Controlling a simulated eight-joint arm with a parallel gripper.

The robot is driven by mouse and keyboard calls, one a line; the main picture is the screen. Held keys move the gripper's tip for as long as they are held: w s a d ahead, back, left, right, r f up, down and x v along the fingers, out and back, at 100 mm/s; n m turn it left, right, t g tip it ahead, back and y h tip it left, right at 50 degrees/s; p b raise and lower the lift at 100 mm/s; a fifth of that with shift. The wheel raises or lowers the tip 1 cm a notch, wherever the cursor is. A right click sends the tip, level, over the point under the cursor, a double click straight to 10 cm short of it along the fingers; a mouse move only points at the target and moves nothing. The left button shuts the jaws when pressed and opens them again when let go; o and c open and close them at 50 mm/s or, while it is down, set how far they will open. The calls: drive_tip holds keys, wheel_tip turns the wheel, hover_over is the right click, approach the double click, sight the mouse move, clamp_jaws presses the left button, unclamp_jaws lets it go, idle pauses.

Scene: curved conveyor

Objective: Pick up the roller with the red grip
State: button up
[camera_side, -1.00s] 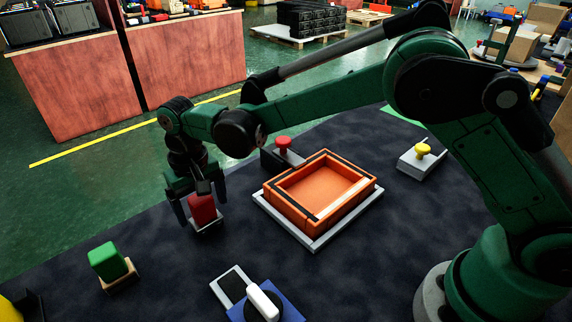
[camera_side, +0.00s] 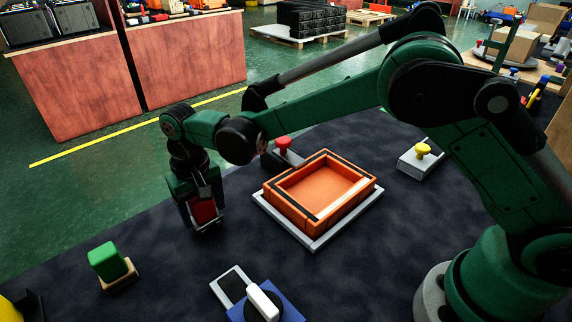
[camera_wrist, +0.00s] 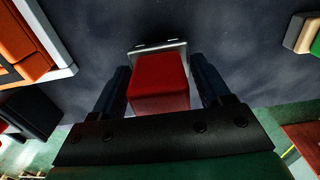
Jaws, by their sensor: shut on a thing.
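The roller with the red grip (camera_side: 203,211) is at the left of the orange tray, between my fingers. In the wrist view its red block-shaped grip (camera_wrist: 158,84) fills the space between the two dark fingers, with a pale grey base edge at its far end. My gripper (camera_side: 202,215) points down and is shut on the red grip. My gripper also shows in the wrist view (camera_wrist: 160,90), a finger on each side of the grip. The roller is at or very near the dark mat; I cannot tell whether it touches.
An orange tray (camera_side: 348,167) on a pale base stands right of my gripper. A red knob (camera_side: 283,143) is behind it and a yellow-knobbed block (camera_side: 422,152) at right. A green-gripped block (camera_side: 105,261) and a blue piece with a white handle (camera_side: 262,302) are in front. Dark mat lies clear between.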

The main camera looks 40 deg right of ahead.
wheel_tip(320, 180, up, 20)
drive_tip(key=shift+f, duration=0.2)
drive_tip(key=o, duration=1)
drive_tip(key=c, duration=0.6)
